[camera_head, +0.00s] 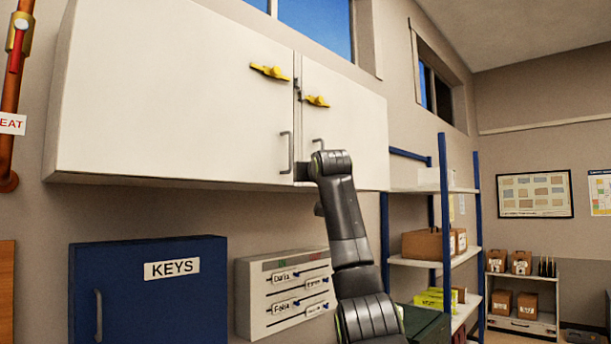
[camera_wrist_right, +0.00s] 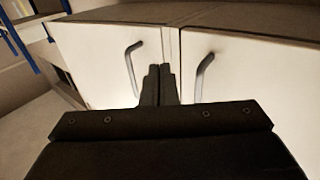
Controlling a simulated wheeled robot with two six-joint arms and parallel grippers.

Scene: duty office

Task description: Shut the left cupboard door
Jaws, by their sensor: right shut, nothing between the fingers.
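The white wall cupboard has a left door (camera_head: 170,100) and a right door (camera_head: 350,120). The left door looks flush or nearly flush with the right one; I cannot tell if a small gap stays open. Its grey bar handle (camera_head: 286,153) is near its free edge. In the right wrist view the picture is turned over, with the left door (camera_wrist_right: 250,80) on the right and its handle (camera_wrist_right: 204,75) beside the fingers. My right gripper (camera_head: 303,172) is shut and empty at the seam, right of that handle; its fingers (camera_wrist_right: 160,85) also show in the wrist view. My left gripper is out of view.
The right door's handle (camera_head: 318,143) is close to my right wrist. Yellow latches (camera_head: 270,72) are on both doors. Below are a blue key cabinet (camera_head: 150,290) and a white tag board (camera_head: 285,290). A blue-post shelf (camera_head: 445,200) stands to the right.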

